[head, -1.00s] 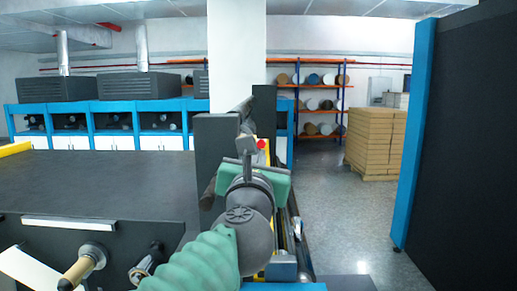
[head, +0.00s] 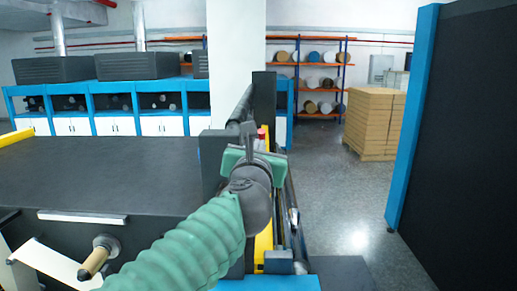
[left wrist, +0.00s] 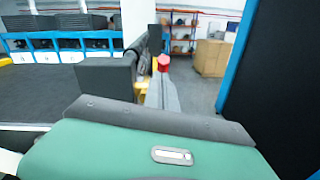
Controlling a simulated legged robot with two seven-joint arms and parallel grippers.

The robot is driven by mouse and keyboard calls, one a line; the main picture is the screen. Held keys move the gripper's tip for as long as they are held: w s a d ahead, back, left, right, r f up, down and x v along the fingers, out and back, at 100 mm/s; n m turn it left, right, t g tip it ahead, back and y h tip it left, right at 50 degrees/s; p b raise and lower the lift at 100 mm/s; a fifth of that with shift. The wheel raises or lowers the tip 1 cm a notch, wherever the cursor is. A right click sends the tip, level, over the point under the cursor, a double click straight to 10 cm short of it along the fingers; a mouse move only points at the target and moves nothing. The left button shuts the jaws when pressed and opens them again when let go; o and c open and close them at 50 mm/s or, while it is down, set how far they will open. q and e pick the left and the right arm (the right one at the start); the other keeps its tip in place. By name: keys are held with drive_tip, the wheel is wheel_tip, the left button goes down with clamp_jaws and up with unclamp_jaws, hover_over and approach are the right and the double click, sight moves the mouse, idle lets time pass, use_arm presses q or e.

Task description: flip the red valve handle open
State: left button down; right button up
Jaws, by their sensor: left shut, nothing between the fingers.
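The red valve handle appears as a small red part (head: 262,136) above the yellow strip of the machine, just beyond and to the right of my left gripper's tip. In the left wrist view it is a red cap (left wrist: 163,63) just past the tip of the grey fingers. My left gripper (head: 247,135) is shut and empty, pointing forward; its green body and wrist hide part of the machine below. I cannot tell whether the fingers touch the red part. My right gripper is not in view.
The black machine bed (head: 100,175) fills the left, with a roller spindle (head: 97,260) at its front. A dark upright block (head: 213,160) stands close left of my gripper. A dark panel with a blue edge (head: 412,120) stands at the right; the floor (head: 340,200) between is clear.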

use_arm(q)
drive_tip(key=r+p, duration=0.1)
drive_tip(key=w+r, duration=0.1)
drive_tip(key=r+p, duration=0.1)
drive_tip(key=shift+w+a+r+p, duration=0.2)
drive_tip(key=shift+w+r+p, duration=0.1)
drive_tip(key=shift+r, duration=0.1)
drive_tip(key=shift+f, duration=0.1)
idle(0.5)
drive_tip(key=shift+f, duration=0.1)
